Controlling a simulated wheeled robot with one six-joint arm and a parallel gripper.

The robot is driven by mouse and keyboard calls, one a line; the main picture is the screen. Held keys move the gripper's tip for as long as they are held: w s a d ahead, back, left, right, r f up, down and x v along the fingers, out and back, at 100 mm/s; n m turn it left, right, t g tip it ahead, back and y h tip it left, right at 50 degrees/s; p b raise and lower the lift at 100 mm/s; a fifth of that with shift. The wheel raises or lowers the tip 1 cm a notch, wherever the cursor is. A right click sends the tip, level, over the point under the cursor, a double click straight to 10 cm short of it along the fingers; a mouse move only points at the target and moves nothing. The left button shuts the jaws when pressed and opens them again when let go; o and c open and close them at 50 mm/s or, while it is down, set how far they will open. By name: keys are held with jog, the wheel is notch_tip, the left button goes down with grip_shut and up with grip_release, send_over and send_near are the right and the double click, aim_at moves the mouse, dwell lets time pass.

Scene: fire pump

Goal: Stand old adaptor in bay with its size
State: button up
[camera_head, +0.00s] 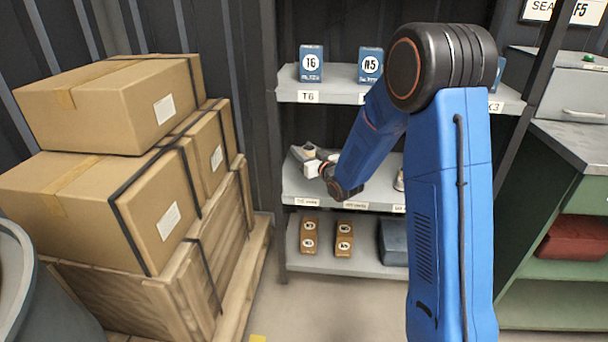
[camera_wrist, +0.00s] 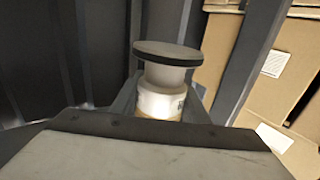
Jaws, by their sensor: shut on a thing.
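My gripper (camera_head: 318,164) is at the left part of the middle shelf (camera_head: 300,188) of the rack, its jaws shut on the adaptor (camera_head: 304,151). In the wrist view the adaptor (camera_wrist: 165,75) is a pale, round piece with a wide dark-rimmed flange and a white band with a small dark mark, held between the two fingers (camera_wrist: 163,105). The mark is too small to read. The middle shelf has several labels along its front edge, too small to read. My arm hides part of the shelf to the right.
Strapped cardboard boxes (camera_head: 110,105) on a wooden crate (camera_head: 180,290) stand close at left. Brown blocks (camera_head: 309,236) stand on the bottom shelf (camera_head: 330,265). A green cabinet (camera_head: 560,200) is at right.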

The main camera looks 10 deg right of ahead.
jog(key=shift+f, duration=4.65)
jog(key=o, duration=1.4)
jog(key=shift+f, duration=0.1)
jog(key=shift+s, duration=0.1)
jog(key=v, duration=1.2)
jog(key=s+d+r+m+g+h, duration=0.2)
jog(key=s+d+r+g+h, duration=0.35)
jog(key=s+r, duration=0.65)
jog(key=s+g, duration=0.2)
jog(key=s, duration=0.8)
jog(key=s+r+m+g, duration=0.1)
jog(key=s+g, duration=0.1)
jog(key=s, duration=0.9)
jog(key=s+r+g, duration=0.1)
jog(key=s+g, duration=0.2)
jog(key=s, duration=0.7)
jog(key=shift+s+d+r+m, duration=0.15)
jog(key=shift+s+d+m, duration=0.15)
jog(key=shift+d, duration=0.05)
